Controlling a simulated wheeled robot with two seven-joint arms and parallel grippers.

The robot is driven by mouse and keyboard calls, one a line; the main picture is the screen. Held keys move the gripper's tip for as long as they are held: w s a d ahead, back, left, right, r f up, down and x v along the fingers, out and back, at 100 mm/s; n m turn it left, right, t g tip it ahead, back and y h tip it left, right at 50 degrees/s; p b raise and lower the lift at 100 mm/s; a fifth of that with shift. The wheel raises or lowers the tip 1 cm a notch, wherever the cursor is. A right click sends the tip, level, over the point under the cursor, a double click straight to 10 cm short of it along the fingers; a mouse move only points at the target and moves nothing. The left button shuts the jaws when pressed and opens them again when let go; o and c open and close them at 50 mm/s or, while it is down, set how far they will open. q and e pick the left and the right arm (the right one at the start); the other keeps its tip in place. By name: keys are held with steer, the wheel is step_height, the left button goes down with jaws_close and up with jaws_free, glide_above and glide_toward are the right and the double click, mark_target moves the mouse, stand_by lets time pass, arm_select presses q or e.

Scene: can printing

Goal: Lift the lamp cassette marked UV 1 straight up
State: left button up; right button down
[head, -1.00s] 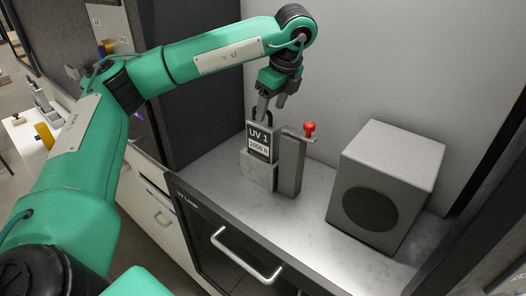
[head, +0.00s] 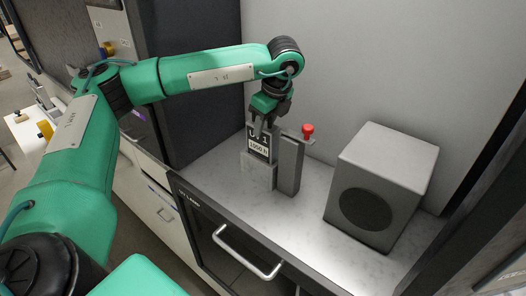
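The lamp cassette marked UV 1 (head: 259,149) is a dark upright plate with a white "1000 h" label. It sits upright in a grey holder (head: 257,172) on the marble-look counter. My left gripper (head: 263,128) points down at the cassette's top, with its fingers around the handle area and covering part of the UV 1 marking. The gap between the fingers is too small to tell whether they grip. My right gripper is not in view.
A grey box with a round dark opening (head: 367,208) stands to the right on the counter. Walls close the space behind and at the left. A cabinet handle (head: 246,254) sticks out below the counter's front edge. The counter (head: 314,201) is clear between post and box.

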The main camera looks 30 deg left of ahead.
arm_select(q)
jaws_close()
steer(key=shift+w+r, duration=0.1)
steer(key=shift+r, duration=0.1)
